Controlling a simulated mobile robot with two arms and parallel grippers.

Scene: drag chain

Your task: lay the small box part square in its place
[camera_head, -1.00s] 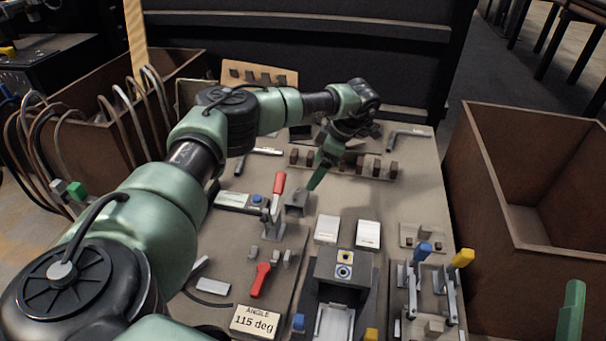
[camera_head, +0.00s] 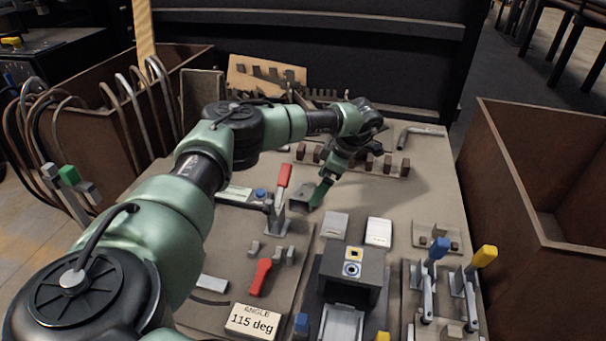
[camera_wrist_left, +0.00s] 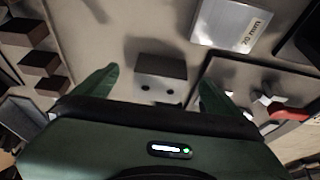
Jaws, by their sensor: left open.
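A small grey box part (camera_wrist_left: 160,78) with two dark holes in its near face lies on the table between my left gripper's fingers in the left wrist view. In the head view the box part (camera_head: 306,197) shows just below and left of the fingers, partly covered. My left gripper (camera_head: 322,190) is open over the table, and its two green fingers (camera_wrist_left: 155,88) stand on either side of the part with visible gaps. I cannot tell which spot is the part's place. My right gripper is out of view.
Two pale blocks (camera_head: 378,231) stand front right of the gripper. A red-handled clamp (camera_head: 282,185) is close on its left. A row of brown blocks (camera_head: 385,163) lies behind. A dark fixture (camera_head: 352,270) and blue and yellow levers (camera_head: 483,256) are nearer. A brown bin (camera_head: 530,190) stands at right.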

